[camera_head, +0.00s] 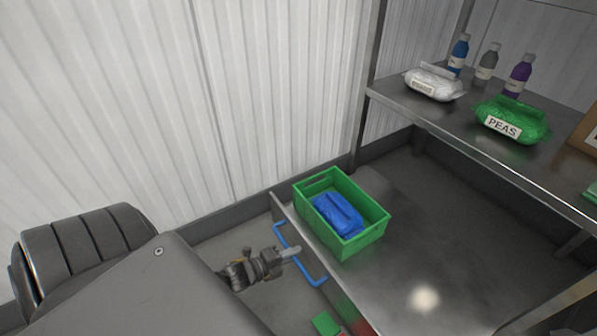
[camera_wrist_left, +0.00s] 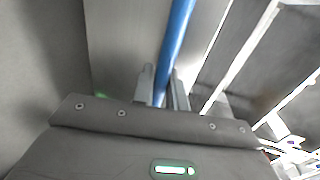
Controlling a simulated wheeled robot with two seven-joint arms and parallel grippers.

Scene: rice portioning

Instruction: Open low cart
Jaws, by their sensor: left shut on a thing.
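The low cart (camera_head: 400,265) has a flat grey metal top, and a blue bar handle (camera_head: 309,271) sticks out from its left edge. My left gripper (camera_head: 291,251) comes in from the left and is at the middle of this handle. In the left wrist view the blue handle (camera_wrist_left: 174,45) runs down between the two fingers of my left gripper (camera_wrist_left: 163,88), which is shut on it. My right gripper is in neither view.
A green crate (camera_head: 372,229) with a blue bag (camera_head: 338,213) stands on the cart top near the handle. A metal shelf (camera_head: 460,119) at the right carries a white bag (camera_head: 433,84), a green PEAS bag (camera_head: 512,120) and bottles (camera_head: 487,65). A ribbed wall (camera_head: 270,90) stands behind.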

